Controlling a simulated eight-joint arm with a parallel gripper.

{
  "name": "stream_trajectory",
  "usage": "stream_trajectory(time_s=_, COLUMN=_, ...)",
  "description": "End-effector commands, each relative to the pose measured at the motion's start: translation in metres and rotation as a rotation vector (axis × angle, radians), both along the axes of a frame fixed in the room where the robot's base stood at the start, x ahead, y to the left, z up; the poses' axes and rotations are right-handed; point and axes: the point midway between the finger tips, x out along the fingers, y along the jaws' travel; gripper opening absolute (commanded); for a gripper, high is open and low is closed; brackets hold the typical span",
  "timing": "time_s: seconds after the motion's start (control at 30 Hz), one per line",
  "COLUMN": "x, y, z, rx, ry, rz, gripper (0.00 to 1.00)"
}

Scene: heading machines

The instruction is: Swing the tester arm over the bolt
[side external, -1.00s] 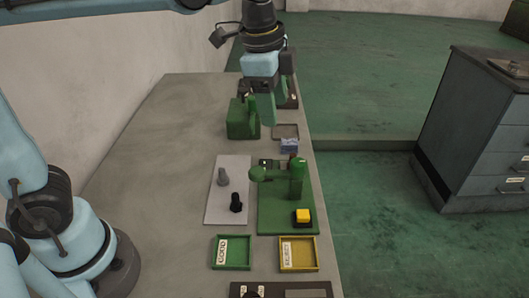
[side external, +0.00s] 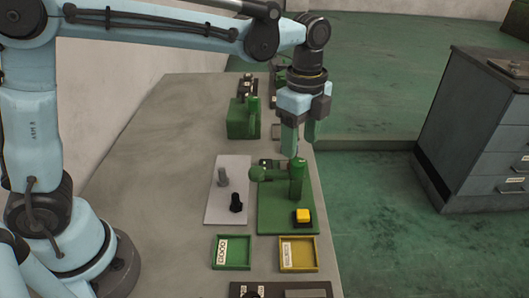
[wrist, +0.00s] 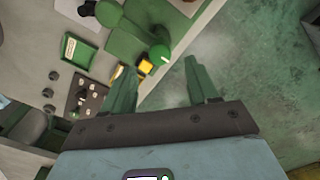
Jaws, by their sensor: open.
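The green tester (side external: 297,180) stands on a green base plate (side external: 275,222), with its arm (side external: 266,174) pointing left and ending in a round knob. A yellow button (side external: 302,216) sits on the plate's front part. In the wrist view the tester arm (wrist: 130,32) shows beyond my fingers. A black bolt (side external: 236,203) and a grey bolt (side external: 223,178) stand on a light plate (side external: 228,190) left of the tester. My gripper (side external: 300,148) is open and empty, pointing down just above and behind the tester post. In the wrist view my gripper (wrist: 160,75) shows two spread green fingers.
A green tray (side external: 232,266) and a yellow tray (side external: 298,269) lie in front. A green block-shaped machine (side external: 242,120) stands behind. The bench drops off right of the tester; its left side is bare.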

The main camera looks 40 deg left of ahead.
Motion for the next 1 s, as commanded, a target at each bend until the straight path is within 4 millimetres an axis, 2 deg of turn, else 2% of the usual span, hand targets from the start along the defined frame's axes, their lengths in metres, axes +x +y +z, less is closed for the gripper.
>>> stream_trajectory(time_s=0.1, x=0.0, y=0.0, z=-0.019, rx=0.0, ry=0.0, rz=0.001, gripper=0.59)
stream_trajectory(time_s=0.3, x=0.0, y=0.0, z=-0.039, rx=0.0, ry=-0.001, rz=0.001, gripper=0.59)
stream_trajectory(time_s=0.7, x=0.0, y=0.0, z=-0.046, rx=0.0, ry=-0.001, rz=0.001, gripper=0.59)
stream_trajectory(time_s=0.77, x=0.0, y=0.0, z=-0.046, rx=0.0, ry=-0.001, rz=0.001, gripper=0.53)
stream_trajectory(time_s=1.0, x=0.0, y=0.0, z=-0.046, rx=0.0, ry=-0.001, rz=0.001, gripper=0.16)
